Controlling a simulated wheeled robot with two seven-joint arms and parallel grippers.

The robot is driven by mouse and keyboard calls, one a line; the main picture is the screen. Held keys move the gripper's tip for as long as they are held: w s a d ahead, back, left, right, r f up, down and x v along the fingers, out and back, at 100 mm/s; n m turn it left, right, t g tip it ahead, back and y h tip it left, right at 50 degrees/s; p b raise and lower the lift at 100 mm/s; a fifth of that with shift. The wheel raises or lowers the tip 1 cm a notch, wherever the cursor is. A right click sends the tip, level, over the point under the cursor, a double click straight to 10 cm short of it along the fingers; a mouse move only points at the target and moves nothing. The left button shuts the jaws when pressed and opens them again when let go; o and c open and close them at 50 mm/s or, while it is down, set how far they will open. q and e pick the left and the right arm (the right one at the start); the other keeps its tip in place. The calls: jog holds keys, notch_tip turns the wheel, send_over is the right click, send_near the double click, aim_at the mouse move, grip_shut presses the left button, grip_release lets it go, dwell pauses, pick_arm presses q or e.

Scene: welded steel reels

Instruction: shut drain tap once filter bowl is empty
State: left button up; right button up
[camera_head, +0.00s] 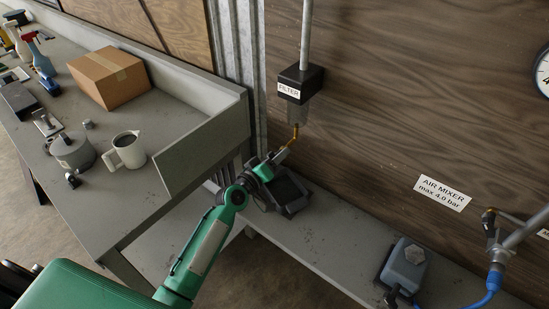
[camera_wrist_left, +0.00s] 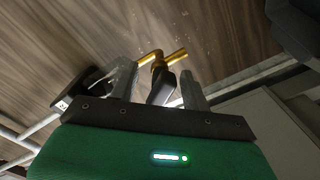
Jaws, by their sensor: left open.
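The black filter head (camera_head: 300,82), labelled FILTER, hangs on a vertical pipe against the wood wall. Its greyish filter bowl (camera_head: 293,114) is below; I cannot make out any liquid level. The brass drain tap (camera_head: 295,133) comes out under the bowl. It also shows in the left wrist view (camera_wrist_left: 162,58), just beyond the fingertips. My left gripper (camera_head: 279,155) is open, close below the tap. In the left wrist view a dark piece (camera_wrist_left: 161,88), perhaps the tap's lever, appears between the fingers; contact cannot be told. My right gripper is not in view.
A black tray (camera_head: 293,206) sits on the low shelf (camera_head: 330,237) under the tap. The grey bench (camera_head: 150,205) at left carries a jug (camera_head: 127,151), a can (camera_head: 73,150) and a cardboard box (camera_head: 108,78). A blue-grey box (camera_head: 404,266) and blue hose (camera_head: 465,304) are at right.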

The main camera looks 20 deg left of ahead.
pick_arm(q)
jog(key=o, duration=1.1)
jog(key=shift+c, duration=0.2)
jog(key=v, duration=0.7)
